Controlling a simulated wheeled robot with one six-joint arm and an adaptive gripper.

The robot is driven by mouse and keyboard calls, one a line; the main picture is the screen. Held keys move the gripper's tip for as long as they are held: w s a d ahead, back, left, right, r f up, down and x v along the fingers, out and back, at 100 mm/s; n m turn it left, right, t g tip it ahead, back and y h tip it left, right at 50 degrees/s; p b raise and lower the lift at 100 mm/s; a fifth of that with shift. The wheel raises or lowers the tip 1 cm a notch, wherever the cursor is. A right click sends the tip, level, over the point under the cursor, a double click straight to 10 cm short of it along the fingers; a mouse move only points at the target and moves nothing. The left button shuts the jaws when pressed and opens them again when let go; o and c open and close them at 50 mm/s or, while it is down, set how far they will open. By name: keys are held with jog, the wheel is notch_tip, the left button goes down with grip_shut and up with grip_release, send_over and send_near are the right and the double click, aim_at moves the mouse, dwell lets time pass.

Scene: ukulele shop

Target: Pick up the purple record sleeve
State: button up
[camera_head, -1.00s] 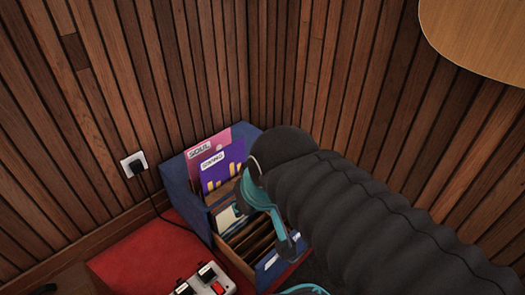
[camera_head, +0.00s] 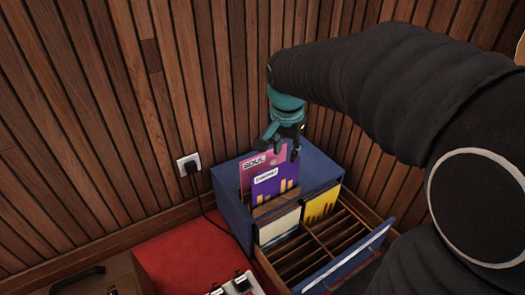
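The purple record sleeve (camera_head: 284,186) stands upright in the blue record box, with a white label near its top and yellow shapes low on its front. A pink sleeve labelled SOUL (camera_head: 251,171) stands just behind it. My gripper (camera_head: 281,153) points down at the top right edge of the purple sleeve. Its dark fingers look spread apart, and I cannot tell whether they touch the sleeve. The sleeve's lower part is hidden by the box's divider.
The blue record box (camera_head: 232,211) has an open front drawer with slotted dividers (camera_head: 322,239) and more sleeves, one yellow (camera_head: 321,204). Slatted wood walls meet behind it. A wall socket (camera_head: 188,163) with a plugged cord is at left.

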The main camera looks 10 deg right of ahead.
jog(key=w+f+m, duration=0.1)
jog(key=w, duration=0.2)
jog(key=w+f+m+g+p, duration=0.1)
jog(key=w+f+m, duration=0.1)
jog(key=w, duration=0.1)
jog(key=w+a+f+m, duration=0.1)
jog(key=w+f, duration=0.1)
jog(key=w, duration=0.1)
jog(key=shift+w+a+f+g+h, duration=0.1)
jog(key=shift+w+g+h, duration=0.2)
jog(key=shift+h, duration=0.1)
send_over(277, 172)
jog(key=shift+m, duration=0.3)
jog(key=f, duration=0.5)
jog(key=a+f+b, duration=0.1)
jog(key=f, duration=0.1)
jog(key=shift+s+f, duration=0.1)
jog(key=shift+f, duration=0.2)
jog(key=shift+w+d+f+b, duration=0.1)
jog(key=shift+d+f+b, duration=0.1)
jog(key=shift+f, duration=0.75)
jog(key=shift+w+d+f+b, duration=0.1)
jog(key=shift+d+f+b, duration=0.1)
jog(key=shift+f, duration=0.75)
jog(key=shift+w+d+f+b, duration=0.1)
jog(key=shift+d+f, duration=0.1)
jog(key=shift+f, duration=0.75)
grip_shut()
